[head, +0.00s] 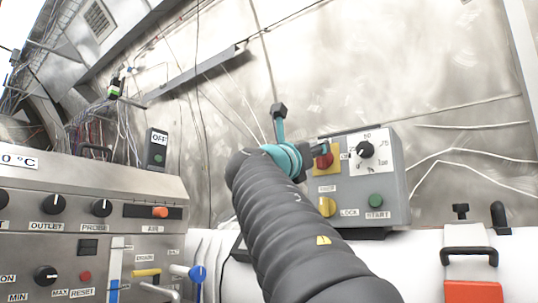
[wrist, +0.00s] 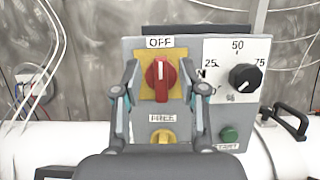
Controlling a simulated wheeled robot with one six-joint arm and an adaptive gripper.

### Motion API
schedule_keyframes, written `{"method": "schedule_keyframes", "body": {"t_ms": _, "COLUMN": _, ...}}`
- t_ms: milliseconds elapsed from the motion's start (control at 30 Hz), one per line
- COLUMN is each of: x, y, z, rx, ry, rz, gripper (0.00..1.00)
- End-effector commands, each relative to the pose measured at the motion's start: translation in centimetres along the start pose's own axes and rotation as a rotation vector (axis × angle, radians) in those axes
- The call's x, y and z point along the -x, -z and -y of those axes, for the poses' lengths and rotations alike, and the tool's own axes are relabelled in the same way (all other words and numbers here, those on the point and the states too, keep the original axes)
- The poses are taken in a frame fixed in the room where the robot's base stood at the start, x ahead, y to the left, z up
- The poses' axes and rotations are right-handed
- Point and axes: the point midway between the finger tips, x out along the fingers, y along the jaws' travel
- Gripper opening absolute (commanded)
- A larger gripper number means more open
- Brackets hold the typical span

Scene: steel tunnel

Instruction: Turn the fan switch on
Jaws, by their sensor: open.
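A grey control box has a red rotary switch (head: 325,161) on a yellow plate. In the wrist view the red switch (wrist: 160,82) has its handle upright, under a label reading OFF (wrist: 160,42). No label reading "fan" is legible. My gripper (wrist: 159,72) is open, with one finger on each side of the red switch; I cannot tell whether the fingers touch it. In the head view my gripper (head: 300,128) is at the box's left side, and my arm hides part of the box.
The box (head: 397,190) also carries a black dial (wrist: 243,77), a yellow knob (wrist: 163,138) labelled FREE and a green START button (wrist: 229,134). A second panel (head: 70,225) with knobs stands left. Cables hang along the wall.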

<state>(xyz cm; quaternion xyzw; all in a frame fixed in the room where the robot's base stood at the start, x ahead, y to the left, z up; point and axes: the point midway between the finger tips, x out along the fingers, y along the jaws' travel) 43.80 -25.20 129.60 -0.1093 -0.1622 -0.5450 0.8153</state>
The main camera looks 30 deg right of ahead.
Motion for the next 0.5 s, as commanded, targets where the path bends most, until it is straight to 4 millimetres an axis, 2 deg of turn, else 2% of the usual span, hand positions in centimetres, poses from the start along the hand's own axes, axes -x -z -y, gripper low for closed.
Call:
{"method": "schedule_keyframes", "body": {"t_ms": 33, "x": -0.9, "y": -0.1, "z": 0.1, "rx": 0.001, "ry": 0.004, "rz": -0.001, "gripper": 0.42}}
{"method": "schedule_keyframes", "body": {"t_ms": 200, "x": -2.5, "y": -0.1, "z": 0.1, "rx": -0.001, "ry": 0.002, "rz": -0.001, "gripper": 0.42}}
{"method": "schedule_keyframes", "body": {"t_ms": 500, "x": -3.0, "y": 0.0, "z": 0.0, "rx": -0.001, "ry": -0.001, "rz": 0.0, "gripper": 0.42}}
